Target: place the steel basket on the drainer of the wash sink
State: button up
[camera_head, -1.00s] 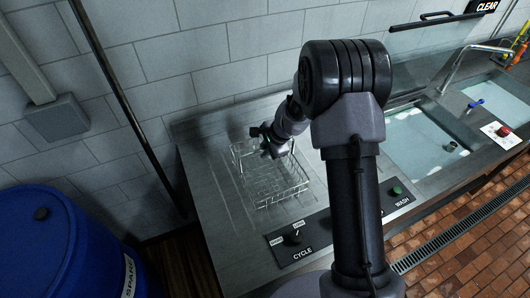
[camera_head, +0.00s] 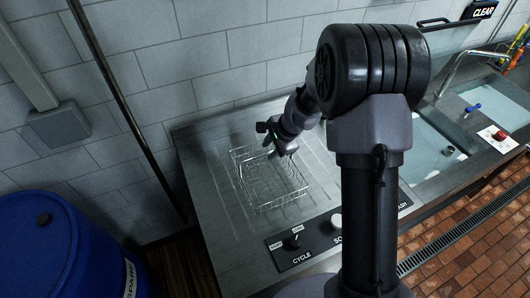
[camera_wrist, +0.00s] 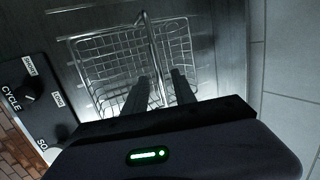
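The steel basket (camera_head: 268,186) is an open wire basket with a raised handle bar. It stands upright on the steel counter (camera_head: 215,210), whose surface shows long grooves, left of my arm in the head view. It also shows below the fingers in the wrist view (camera_wrist: 112,62). My gripper (camera_head: 277,150) is over the basket's back right part. In the wrist view its two fingers (camera_wrist: 161,76) are apart, with the handle bar running up between and past them; I cannot tell whether they touch it. The wash sink (camera_head: 432,150) holds water and is partly hidden behind my arm.
A control panel (camera_head: 300,250) marked CYCLE lies along the counter's front edge. A tiled wall (camera_head: 215,70) closes the back. A blue drum (camera_head: 60,240) stands at the left. Another basin (camera_head: 490,105) with a blue-handled valve and a red knob (camera_head: 500,135) is at the right.

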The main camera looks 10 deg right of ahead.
jog(key=s+a+r+n, duration=0.2)
jog(key=s+r, duration=0.3)
jog(key=r, duration=0.4)
jog(key=s+a+r+n, duration=0.1)
jog(key=s+r+n, duration=0.1)
jog(key=s+r, duration=0.5)
jog(key=s+a+r+n, duration=0.1)
jog(key=s+r+n, duration=0.2)
jog(key=s, duration=0.6)
jog(key=s+a+r+n+t, duration=0.1)
jog(key=s+r+n, duration=0.3)
jog(key=s, duration=0.5)
jog(key=shift+s+r+t+h+p, duration=0.2)
jog(key=shift+r+t+h+p, duration=0.1)
